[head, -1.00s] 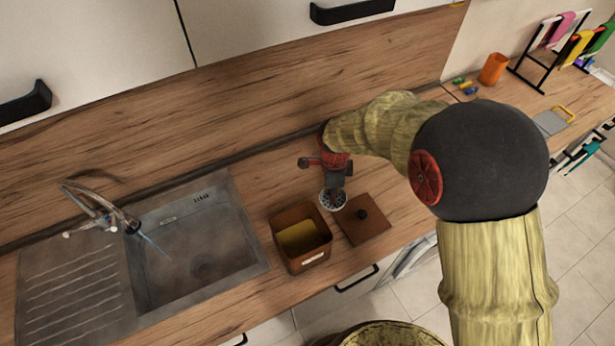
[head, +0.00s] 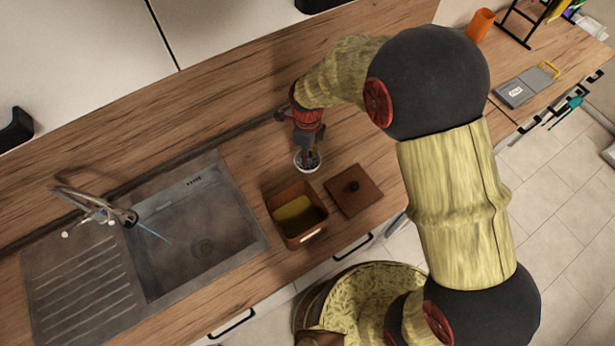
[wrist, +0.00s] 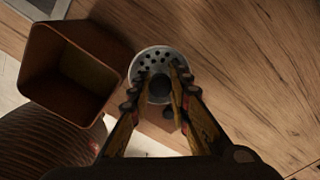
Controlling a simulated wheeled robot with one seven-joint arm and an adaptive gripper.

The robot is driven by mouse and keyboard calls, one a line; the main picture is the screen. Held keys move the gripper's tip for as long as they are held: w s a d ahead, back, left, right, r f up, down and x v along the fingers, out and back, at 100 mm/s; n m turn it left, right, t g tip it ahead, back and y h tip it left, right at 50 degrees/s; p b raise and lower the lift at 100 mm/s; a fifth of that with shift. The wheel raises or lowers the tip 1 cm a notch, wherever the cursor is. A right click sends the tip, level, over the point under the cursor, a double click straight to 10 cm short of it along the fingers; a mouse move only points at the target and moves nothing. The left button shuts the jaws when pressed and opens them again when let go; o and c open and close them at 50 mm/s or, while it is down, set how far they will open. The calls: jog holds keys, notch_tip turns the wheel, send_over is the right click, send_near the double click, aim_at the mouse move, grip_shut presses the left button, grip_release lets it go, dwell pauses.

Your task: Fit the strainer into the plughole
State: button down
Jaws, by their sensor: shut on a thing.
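The strainer (wrist: 154,60) is a round, pale metal disc with dark holes. In the wrist view it sits between my gripper's fingertips (wrist: 158,88), and my gripper is shut on it. In the head view my gripper (head: 307,150) points down over the worktop with the strainer (head: 306,163) at its tip, just behind the brown box. I cannot tell how high it is above the worktop. The plughole (head: 203,248) is in the floor of the metal sink basin (head: 165,262), to the left. It is uncovered, and water or a thin stream shows from the tap (head: 128,217).
An open brown box (head: 275,222) with yellow inside stands between sink and gripper; it also shows in the wrist view (wrist: 42,65). Its square lid (head: 368,194) with a dark knob lies to the right. An orange cup (head: 481,25) stands far right.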

notch_tip(320, 180, down, 11)
jog(key=shift+w+r+p, duration=0.1)
jog(key=shift+r+p, duration=0.05)
jog(key=shift+p, duration=0.15)
notch_tip(320, 180, down, 3)
jog(key=shift+r, duration=0.1)
jog(key=shift+f, duration=0.4)
jog(key=shift+f, duration=0.25)
jog(key=c, duration=1.7)
grip_release()
jog(key=shift+r, duration=0.1)
jog(key=shift+o, duration=0.2)
